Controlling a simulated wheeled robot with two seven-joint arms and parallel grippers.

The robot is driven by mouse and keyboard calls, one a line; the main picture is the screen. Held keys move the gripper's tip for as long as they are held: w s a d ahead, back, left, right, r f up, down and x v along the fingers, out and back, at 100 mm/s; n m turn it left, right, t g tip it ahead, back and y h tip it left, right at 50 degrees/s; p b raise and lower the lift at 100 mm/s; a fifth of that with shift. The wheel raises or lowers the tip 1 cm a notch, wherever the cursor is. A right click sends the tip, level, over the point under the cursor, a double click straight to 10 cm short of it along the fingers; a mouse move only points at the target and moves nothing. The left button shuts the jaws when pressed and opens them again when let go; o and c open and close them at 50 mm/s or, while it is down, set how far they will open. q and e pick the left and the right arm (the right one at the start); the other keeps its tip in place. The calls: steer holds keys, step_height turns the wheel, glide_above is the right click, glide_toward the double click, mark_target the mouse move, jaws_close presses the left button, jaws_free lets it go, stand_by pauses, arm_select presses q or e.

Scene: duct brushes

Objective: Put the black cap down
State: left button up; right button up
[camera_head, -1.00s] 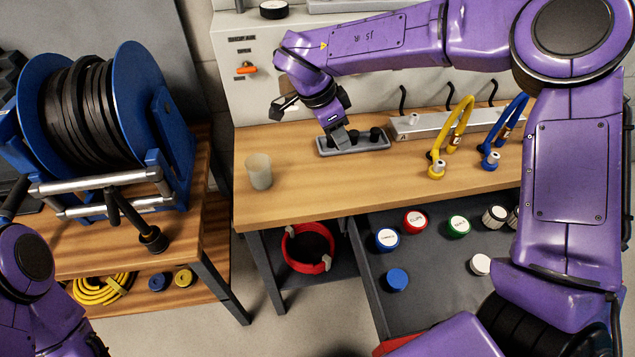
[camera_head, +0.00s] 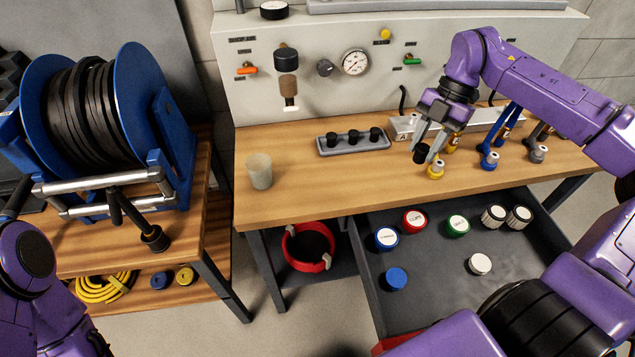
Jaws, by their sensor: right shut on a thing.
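My right gripper (camera_head: 424,150) is over the right part of the wooden bench, by the yellow hose end. It is shut on a small black cap (camera_head: 421,154), held low at its fingertips. Whether the cap touches anything below it is hard to tell. A grey tray (camera_head: 343,151) on the bench, left of the gripper, bears three black cap-like pieces (camera_head: 353,136) in a row.
A yellow hose fitting (camera_head: 435,171) and a blue hose (camera_head: 489,158) stand close to the right gripper, before a grey rail. A translucent cup (camera_head: 259,171) stands at the bench's left. An open drawer (camera_head: 430,283) below holds several round caps. The bench between cup and tray is clear.

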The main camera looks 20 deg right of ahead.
steer(key=shift+s+f+m, duration=0.1)
steer(key=shift+s+m, duration=0.1)
steer(key=shift+m, duration=0.3)
steer(key=shift+a+f, duration=0.1)
steer(key=shift+w+a+f+b, duration=0.55)
steer(key=shift+w+b, duration=0.1)
steer(key=shift+w, duration=0.1)
steer(key=w+a+f+p, duration=0.2)
steer(key=w+a+f, duration=0.1)
steer(key=w+a, duration=0.15)
glide_toward(351, 180)
steer(key=shift+s+a+f+p, duration=0.35)
steer(key=shift+s+a+f, duration=0.15)
steer(key=shift+a+f, duration=0.25)
steer(key=f, duration=0.3)
steer(key=shift+w+a+f+p, duration=0.1)
steer(key=shift+a+f+p, duration=0.1)
steer(key=shift+p, duration=0.1)
steer(key=shift+f, duration=0.1)
